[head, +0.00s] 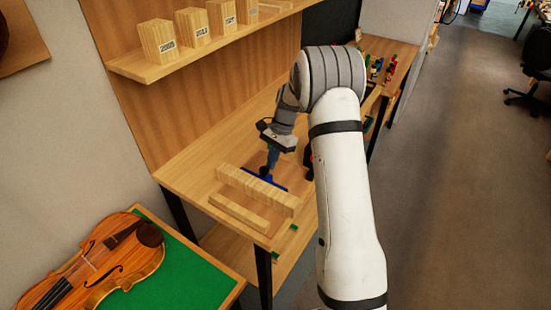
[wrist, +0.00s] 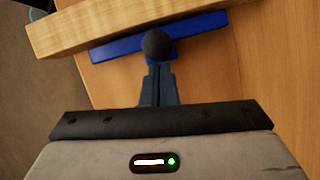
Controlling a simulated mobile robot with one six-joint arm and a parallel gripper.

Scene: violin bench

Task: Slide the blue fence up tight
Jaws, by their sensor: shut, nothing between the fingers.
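The blue fence (wrist: 120,46) is a low, narrow strip on the bench top, along the near side of a thick pale wooden bar (wrist: 70,30) in the wrist view. I cannot tell whether fence and bar touch. In the head view the fence (head: 279,186) shows behind the bar (head: 258,191), partly hidden by it. A round black knob (wrist: 158,44) stands over the fence's middle. My gripper (wrist: 159,70) is shut and empty, its fingertips right at the knob; I cannot tell if they touch it. In the head view my gripper (head: 272,165) points down behind the fence.
A second, thinner wooden bar (head: 237,212) lies near the bench's front edge. A shelf (head: 150,71) with several numbered wooden blocks hangs above the bench. A violin (head: 95,262) lies on a green-topped table at lower left.

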